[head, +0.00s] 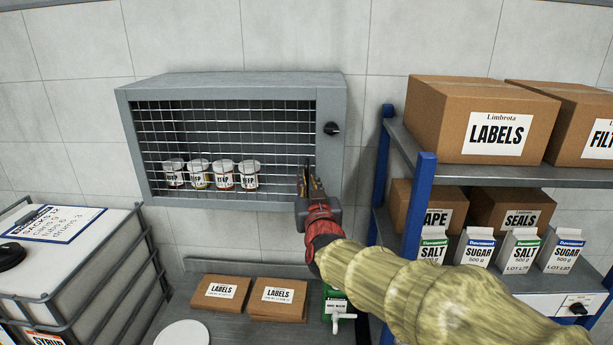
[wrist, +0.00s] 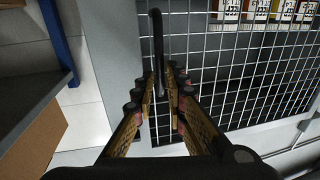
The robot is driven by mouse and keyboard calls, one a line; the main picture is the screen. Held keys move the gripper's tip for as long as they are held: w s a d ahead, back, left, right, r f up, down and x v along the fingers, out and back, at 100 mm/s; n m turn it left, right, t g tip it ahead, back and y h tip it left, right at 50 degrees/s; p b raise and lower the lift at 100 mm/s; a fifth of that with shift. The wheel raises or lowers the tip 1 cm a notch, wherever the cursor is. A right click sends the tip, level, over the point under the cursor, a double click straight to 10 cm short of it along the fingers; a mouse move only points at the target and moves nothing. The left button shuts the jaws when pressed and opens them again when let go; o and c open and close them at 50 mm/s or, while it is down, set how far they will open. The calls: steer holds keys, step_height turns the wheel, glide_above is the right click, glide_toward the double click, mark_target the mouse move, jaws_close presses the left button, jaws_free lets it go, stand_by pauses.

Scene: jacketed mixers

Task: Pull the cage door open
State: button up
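The cage (head: 230,82) is a grey box on the wall with a wire-mesh door (head: 225,125) across its front. The door looks shut. A black upright handle bar (wrist: 157,45) stands in front of the mesh in the wrist view; in the head view my gripper hides it. My gripper (head: 311,180) is at the door's lower right edge. In the wrist view my gripper (wrist: 160,88) has its fingers apart on both sides of the handle's end, with small gaps visible. Whether either finger touches the bar is unclear.
A black knob (head: 331,128) sits on the cage's right frame. Several labelled jars (head: 223,174) stand behind the mesh. A blue-posted shelf (head: 418,200) with boxes and cartons is close on the right. Flat boxes (head: 278,298) lie on the counter below. A caged tank (head: 70,255) stands at left.

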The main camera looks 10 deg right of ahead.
mark_target(307, 178)
steer(key=shift+w+d, duration=0.15)
steer(key=shift+w, duration=1.35)
steer(key=shift+c, duration=0.4)
jaws_close()
steer(key=shift+s, duration=0.1)
